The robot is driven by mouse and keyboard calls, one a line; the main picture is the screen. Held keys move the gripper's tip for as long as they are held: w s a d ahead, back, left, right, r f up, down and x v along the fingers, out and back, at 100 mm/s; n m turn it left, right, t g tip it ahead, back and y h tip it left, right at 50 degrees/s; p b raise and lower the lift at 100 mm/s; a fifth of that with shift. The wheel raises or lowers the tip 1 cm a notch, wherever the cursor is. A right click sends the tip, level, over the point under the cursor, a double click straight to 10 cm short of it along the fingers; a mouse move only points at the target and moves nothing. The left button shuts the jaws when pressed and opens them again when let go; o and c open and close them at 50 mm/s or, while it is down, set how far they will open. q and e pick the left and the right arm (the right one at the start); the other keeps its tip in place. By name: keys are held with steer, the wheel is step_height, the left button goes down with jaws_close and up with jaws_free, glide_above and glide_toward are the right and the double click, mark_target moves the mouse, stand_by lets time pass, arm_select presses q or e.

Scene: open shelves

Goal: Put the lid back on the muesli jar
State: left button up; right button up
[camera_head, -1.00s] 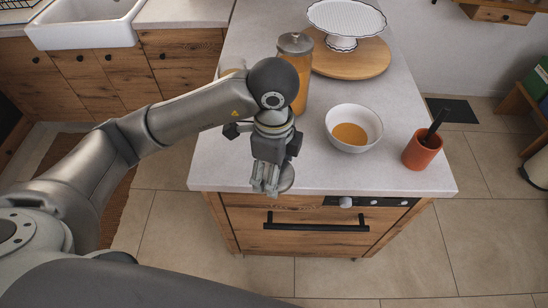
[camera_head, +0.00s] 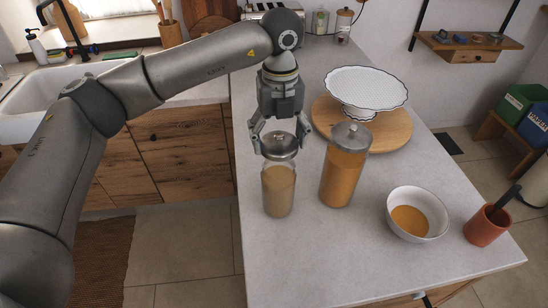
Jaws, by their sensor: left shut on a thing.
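My left gripper (camera_head: 279,142) is shut on a round grey metal lid (camera_head: 280,151); its fingers span the lid from both sides. The lid is over the mouth of a clear jar (camera_head: 278,192) with beige contents, which I take as the muesli jar. It stands upright on the counter. The lid looks roughly level and lined up with the jar, but I cannot tell if it rests on the rim or is slightly above it. The jar's mouth is hidden by the lid. My right gripper is not in view.
A taller jar (camera_head: 342,178) with orange contents and its lid on stands close to the right. Beyond are a white cake stand (camera_head: 367,90) and a round wooden board (camera_head: 398,131). A white bowl (camera_head: 433,200) and terracotta cup (camera_head: 486,228) stand right. The front counter (camera_head: 330,255) is clear.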

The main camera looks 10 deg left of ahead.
arm_select(q)
steer(key=shift+w+a+r+m, duration=0.25)
steer(key=shift+w+m, duration=0.05)
steer(key=shift+w, duration=0.1)
steer(key=shift+s+d+f, duration=0.15)
steer(key=shift+d+f, duration=0.1)
steer(key=shift+d, duration=0.05)
steer(key=shift+d+f+b, duration=0.1)
steer(key=shift+f+b, duration=0.4)
steer(key=shift+f, duration=0.15)
steer(key=f, duration=0.1)
steer(key=f+b, duration=0.1)
steer(key=shift+a+f, duration=0.25)
steer(key=shift+f, duration=0.15)
steer(key=shift+f+b, duration=0.35)
steer(key=shift+b, duration=0.15)
steer(key=shift+d+f+b, duration=0.15)
steer(key=shift+f+b, duration=0.15)
steer(key=shift+f, duration=0.1)
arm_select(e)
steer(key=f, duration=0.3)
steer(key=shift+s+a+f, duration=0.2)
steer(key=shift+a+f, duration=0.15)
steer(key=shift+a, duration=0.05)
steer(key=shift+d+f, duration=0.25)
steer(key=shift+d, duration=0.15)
